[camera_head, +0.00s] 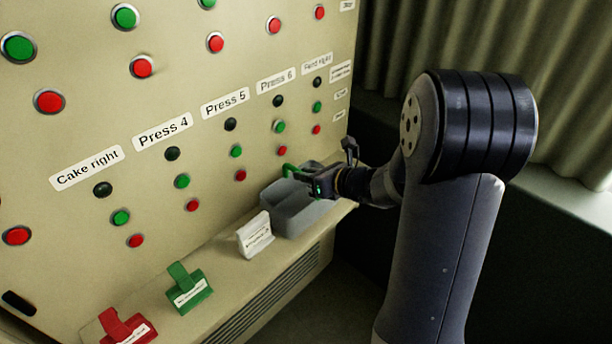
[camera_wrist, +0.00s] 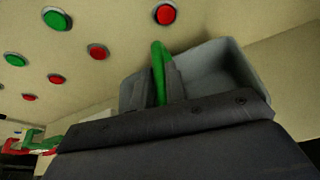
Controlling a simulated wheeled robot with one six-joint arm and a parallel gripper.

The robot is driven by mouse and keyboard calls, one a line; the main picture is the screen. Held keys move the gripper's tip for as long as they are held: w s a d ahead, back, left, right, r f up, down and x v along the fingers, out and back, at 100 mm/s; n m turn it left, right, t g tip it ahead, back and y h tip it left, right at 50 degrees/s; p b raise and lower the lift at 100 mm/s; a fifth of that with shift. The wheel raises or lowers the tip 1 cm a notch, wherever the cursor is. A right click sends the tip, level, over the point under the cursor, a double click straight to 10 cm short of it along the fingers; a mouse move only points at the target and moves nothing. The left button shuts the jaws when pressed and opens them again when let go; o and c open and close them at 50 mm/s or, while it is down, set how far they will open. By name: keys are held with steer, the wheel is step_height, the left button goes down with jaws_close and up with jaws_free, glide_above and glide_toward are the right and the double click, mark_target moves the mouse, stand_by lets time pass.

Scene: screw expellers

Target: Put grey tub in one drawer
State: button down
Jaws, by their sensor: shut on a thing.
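The grey tub (camera_head: 288,218), an open box, stands on the ledge against the panel in the head view. It fills the upper middle of the wrist view (camera_wrist: 215,68). My gripper (camera_head: 298,178) is at the tub's upper right side, and its fingers reach over the tub in the wrist view. The fingers are shut on a narrow green piece (camera_wrist: 159,72) that stands up between them; it also shows in the head view (camera_head: 288,169). I cannot tell whether the green piece is joined to the tub. No drawer can be made out.
A white sign (camera_head: 256,234), a green labelled holder (camera_head: 190,287) and a red one (camera_head: 124,328) stand along the ledge (camera_head: 225,262) to the left. The beige panel behind carries several buttons and labels. A curtain (camera_head: 560,70) hangs at the right.

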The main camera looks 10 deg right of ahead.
steer(key=shift+f, duration=0.2)
steer(key=c, duration=1.4)
jaws_free()
steer(key=shift+r, duration=0.15)
